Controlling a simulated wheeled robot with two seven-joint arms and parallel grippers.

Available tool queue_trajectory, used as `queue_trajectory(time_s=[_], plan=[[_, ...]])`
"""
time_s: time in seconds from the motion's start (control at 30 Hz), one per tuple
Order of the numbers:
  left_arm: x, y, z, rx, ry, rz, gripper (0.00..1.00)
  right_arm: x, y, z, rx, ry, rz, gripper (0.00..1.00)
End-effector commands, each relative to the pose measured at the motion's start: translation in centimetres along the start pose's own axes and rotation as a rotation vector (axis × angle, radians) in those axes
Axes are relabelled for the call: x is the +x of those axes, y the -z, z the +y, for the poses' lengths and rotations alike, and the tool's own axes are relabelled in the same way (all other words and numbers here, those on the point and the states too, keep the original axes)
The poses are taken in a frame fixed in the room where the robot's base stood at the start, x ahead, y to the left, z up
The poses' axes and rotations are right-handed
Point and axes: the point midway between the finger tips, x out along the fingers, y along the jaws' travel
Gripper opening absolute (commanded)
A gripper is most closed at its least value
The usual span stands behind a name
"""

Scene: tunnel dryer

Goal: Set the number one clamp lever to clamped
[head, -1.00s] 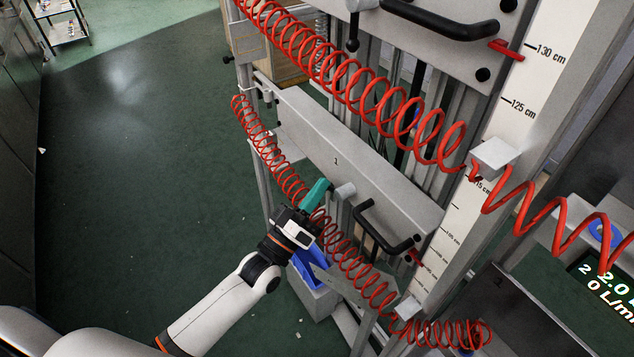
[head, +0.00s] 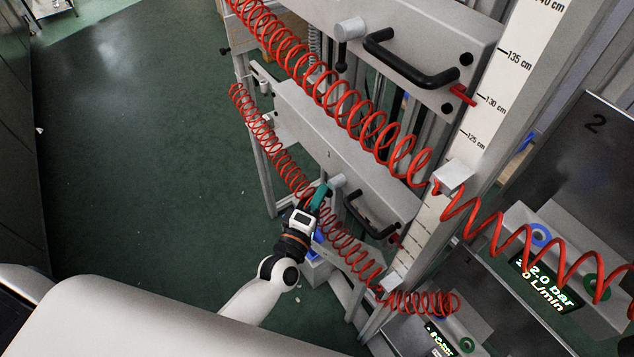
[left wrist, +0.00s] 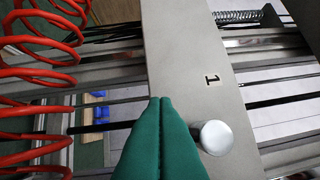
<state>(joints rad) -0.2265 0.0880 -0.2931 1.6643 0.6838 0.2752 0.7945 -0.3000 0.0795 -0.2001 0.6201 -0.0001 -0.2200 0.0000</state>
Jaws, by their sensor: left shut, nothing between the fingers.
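The number one carriage is a grey beam (head: 310,135) marked "1" in the head view; the mark also shows on the beam in the left wrist view (left wrist: 180,80). The clamp lever's round pale hub (head: 337,181) sits on the beam's face, and also shows in the left wrist view (left wrist: 216,138). The lever arm is not clearly visible; my gripper covers the area beside and below the hub. My left gripper (head: 325,189) has teal fingers pressed together, empty, just left of the hub. The fingertips (left wrist: 160,100) lie over the beam's edge in the left wrist view. My right gripper is out of view.
A black handle (head: 370,217) stands right of the hub. Red coiled hoses (head: 265,135) run close around my left gripper. The upper beam carries its own hub (head: 350,29), with a black lever hanging down, and a black handle (head: 408,62). Open floor (head: 130,150) lies left.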

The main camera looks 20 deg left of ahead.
Motion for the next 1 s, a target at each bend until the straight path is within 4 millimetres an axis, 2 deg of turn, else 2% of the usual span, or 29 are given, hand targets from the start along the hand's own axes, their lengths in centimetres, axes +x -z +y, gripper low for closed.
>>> queue_trajectory(time_s=[0.03,0.3,1.0], plan=[[-0.1,0.1,-0.3,-0.027,-0.018,0.000,0.00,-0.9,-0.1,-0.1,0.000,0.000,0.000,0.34],[-0.3,0.6,-0.1,-0.128,-0.077,0.001,0.00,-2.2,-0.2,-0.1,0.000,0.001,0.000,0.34],[-0.4,0.7,0.1,-0.160,-0.096,0.001,0.00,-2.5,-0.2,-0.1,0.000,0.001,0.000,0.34]])
